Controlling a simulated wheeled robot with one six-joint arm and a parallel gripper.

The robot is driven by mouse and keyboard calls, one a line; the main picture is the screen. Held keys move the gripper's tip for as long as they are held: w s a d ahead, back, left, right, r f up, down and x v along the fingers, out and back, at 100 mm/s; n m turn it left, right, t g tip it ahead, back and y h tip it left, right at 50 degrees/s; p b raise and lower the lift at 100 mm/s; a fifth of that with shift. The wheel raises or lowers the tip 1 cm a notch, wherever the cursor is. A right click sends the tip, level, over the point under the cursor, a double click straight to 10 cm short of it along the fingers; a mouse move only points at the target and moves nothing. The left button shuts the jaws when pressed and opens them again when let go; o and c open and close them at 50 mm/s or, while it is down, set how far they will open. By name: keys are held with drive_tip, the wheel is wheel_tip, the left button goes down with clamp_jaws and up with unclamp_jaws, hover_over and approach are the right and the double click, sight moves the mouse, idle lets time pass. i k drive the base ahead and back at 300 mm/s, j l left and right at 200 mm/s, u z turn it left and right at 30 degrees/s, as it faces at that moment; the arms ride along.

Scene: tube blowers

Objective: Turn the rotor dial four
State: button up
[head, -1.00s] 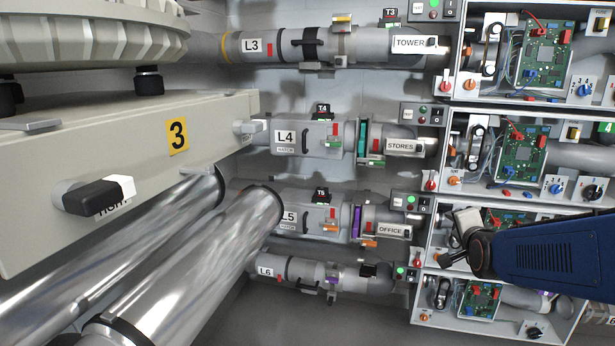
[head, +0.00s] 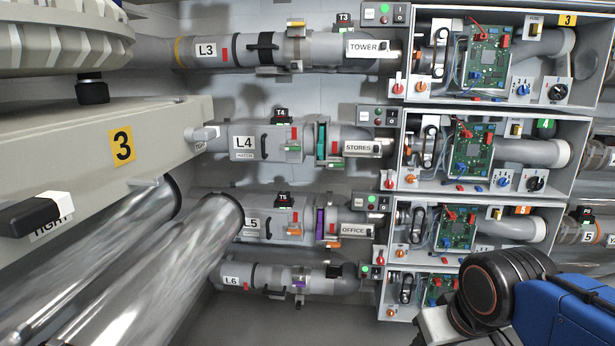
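No dial shows a readable mark naming it rotor dial four. The open box in the second row, level with the L4 tube, holds a black round dial (head: 537,181) on a white plate, with a small blue dial (head: 503,181) to its left. The top box, marked 3, has a similar black dial (head: 558,92) and a blue dial (head: 522,90) with small numerals. I cannot read the settings. My blue arm with its black joint is at the lower right, in front of the lower boxes. My gripper is out of the picture, and no fingertips show.
The open boxes stand stacked at the right, with green circuit boards (head: 473,146) inside. Tubes L3 to L6 run across the middle, the L4 tube (head: 262,142) among them. A beige housing (head: 70,165) marked 3 and shiny pipes (head: 150,270) fill the left.

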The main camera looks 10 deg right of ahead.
sight(536, 183)
drive_tip(key=z, duration=1.25)
